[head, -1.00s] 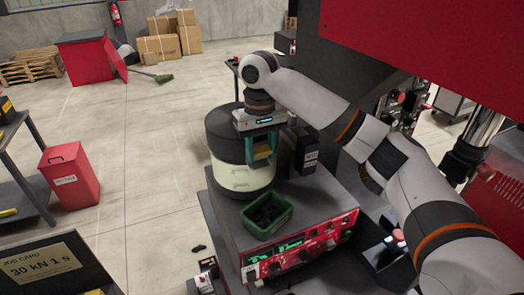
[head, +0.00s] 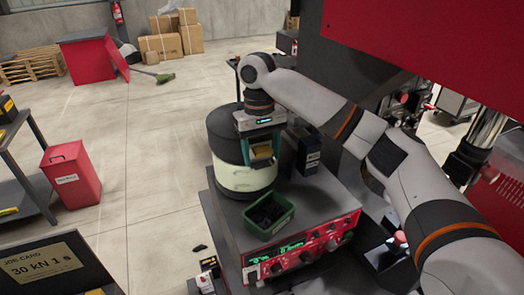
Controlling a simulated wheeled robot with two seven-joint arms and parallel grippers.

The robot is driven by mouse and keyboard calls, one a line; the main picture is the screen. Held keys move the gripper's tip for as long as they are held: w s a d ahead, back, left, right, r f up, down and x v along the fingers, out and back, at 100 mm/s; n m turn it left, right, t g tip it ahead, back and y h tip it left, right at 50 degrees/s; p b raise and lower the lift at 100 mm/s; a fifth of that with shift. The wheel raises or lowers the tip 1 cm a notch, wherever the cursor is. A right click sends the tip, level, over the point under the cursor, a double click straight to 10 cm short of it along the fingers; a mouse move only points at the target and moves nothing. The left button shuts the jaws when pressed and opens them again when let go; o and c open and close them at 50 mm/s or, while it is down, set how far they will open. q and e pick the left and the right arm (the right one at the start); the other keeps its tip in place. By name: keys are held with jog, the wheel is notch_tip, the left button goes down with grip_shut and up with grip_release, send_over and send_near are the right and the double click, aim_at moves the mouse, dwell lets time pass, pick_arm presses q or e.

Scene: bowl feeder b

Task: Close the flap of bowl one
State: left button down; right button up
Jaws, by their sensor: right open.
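The bowl feeder (head: 226,135) stands on the bench, with a black upper drum and a pale cream lower band (head: 240,178). My right gripper (head: 262,163) points down at the right front side of the drum, with its teal fingers apart and a yellowish piece showing between or behind them. I cannot tell whether the fingers touch the drum or whether that piece is the flap. The gripper hides part of the drum's side, and no flap can be made out clearly. My left gripper is not in view.
A green bin (head: 268,217) with dark parts sits in front of the feeder on a red-fronted control unit (head: 305,245). A black box (head: 308,150) stands right of the gripper. A large red machine hangs at upper right.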

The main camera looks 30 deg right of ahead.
aim_at(260, 143)
jog(key=shift+r, duration=0.1)
notch_tip(260, 143, up, 12)
jog(key=w, duration=0.1)
jog(key=shift+w, duration=0.2)
jog(key=shift+s+f, duration=0.1)
jog(key=shift+f, duration=0.1)
dwell(0.5)
